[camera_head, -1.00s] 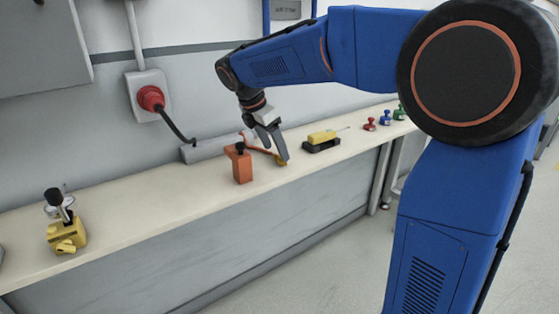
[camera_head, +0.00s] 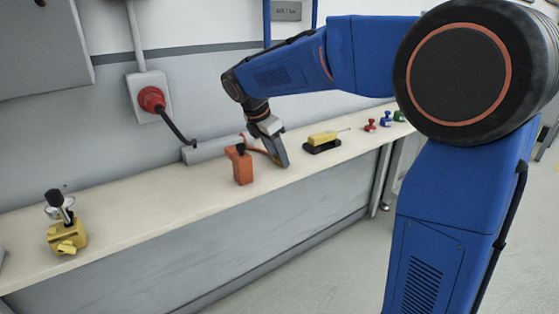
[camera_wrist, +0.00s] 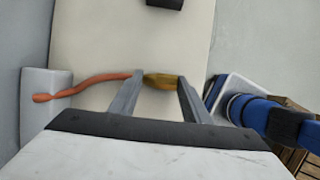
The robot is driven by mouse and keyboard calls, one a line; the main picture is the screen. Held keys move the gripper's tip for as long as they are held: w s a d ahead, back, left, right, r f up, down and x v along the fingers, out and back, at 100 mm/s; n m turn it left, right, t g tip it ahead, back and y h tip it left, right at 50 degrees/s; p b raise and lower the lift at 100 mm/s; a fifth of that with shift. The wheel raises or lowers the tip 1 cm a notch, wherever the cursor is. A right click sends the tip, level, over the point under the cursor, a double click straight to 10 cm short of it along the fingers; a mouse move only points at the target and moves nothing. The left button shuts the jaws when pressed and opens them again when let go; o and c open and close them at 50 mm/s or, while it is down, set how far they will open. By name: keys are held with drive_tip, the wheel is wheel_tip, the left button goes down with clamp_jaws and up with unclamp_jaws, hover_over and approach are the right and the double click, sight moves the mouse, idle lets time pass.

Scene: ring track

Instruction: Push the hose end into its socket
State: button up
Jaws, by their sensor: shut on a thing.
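The brass-yellow hose end (camera_wrist: 161,80) lies between the fingertips of my gripper (camera_wrist: 160,84) in the wrist view. My gripper is shut on it, low over the bench. The orange hose (camera_wrist: 95,85) runs left from it to a pale grey block (camera_wrist: 45,92). In the head view my gripper (camera_head: 282,162) points down at the bench, and the hose (camera_head: 256,150) shows just left of it; the fingers hide the hose end there. An orange block with a black top (camera_head: 242,166) stands left of my gripper. I cannot tell for certain which thing is the socket.
The cream bench (camera_head: 150,212) runs along the wall. A yellow tool on a black base (camera_head: 322,142) lies right of my gripper. A yellow fixture with a black knob (camera_head: 66,230) stands far left. Red, blue and green pieces (camera_head: 385,119) stand far right. The bench's left middle is clear.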

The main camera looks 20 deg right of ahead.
sight(277, 158)
wheel_tip(277, 158, up, 10)
idle(0.6)
